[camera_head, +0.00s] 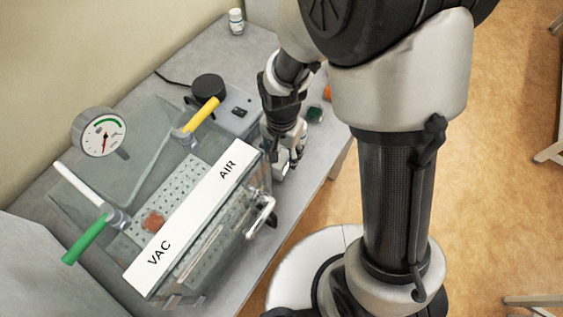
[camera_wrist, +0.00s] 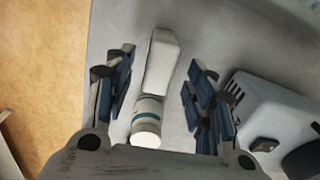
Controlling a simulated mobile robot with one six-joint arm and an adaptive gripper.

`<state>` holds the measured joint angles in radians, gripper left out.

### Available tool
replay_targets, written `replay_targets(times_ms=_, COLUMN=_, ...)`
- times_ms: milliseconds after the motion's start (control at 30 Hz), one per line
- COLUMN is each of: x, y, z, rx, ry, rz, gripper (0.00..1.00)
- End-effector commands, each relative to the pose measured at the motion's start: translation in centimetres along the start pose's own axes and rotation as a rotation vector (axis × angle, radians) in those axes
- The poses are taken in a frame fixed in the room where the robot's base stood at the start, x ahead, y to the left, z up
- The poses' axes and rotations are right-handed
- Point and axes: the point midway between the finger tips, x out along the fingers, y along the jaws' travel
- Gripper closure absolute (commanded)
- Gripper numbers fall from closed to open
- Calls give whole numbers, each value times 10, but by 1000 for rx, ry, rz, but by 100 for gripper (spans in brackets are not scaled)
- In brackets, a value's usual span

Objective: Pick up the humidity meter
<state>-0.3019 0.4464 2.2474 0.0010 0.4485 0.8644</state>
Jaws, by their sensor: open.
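In the wrist view a white object, which looks like the humidity meter (camera_wrist: 162,65), lies on the grey bench. It has a long blocky part at the far end and a round, blue-banded part at the near end. I cannot tell whether these are one piece. My gripper (camera_wrist: 158,85) is open, with its blue-padded fingers on either side of the object and gaps showing on both sides. In the head view my gripper (camera_head: 284,158) is low over the bench, right of the vacuum chamber, and the meter is not clearly distinguishable there.
A clear chamber with a white AIR/VAC strip (camera_head: 192,220), a gauge (camera_head: 103,133) and yellow and green-handled valves stands left. A grey device (camera_head: 236,118) with a black round top (camera_head: 208,88) is behind it. Small green (camera_head: 315,114) and orange items and a white bottle (camera_head: 236,21) are farther back.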

Motion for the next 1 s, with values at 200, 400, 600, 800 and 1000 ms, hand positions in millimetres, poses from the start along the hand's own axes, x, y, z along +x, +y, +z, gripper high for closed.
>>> replay_targets(times_ms=200, x=29, y=1, z=0, rx=0, ry=-2, rz=2, gripper=50)
replay_targets(times_ms=400, x=55, y=0, z=0, rx=0, ry=-1, rz=0, gripper=50)
replay_targets(times_ms=600, x=58, y=0, z=0, rx=0, ry=0, rz=-1, gripper=50)
replay_targets(times_ms=800, x=58, y=0, z=0, rx=0, ry=1, rz=-1, gripper=57)
replay_targets(times_ms=1000, x=58, y=0, z=0, rx=0, ry=1, rz=-1, gripper=70)
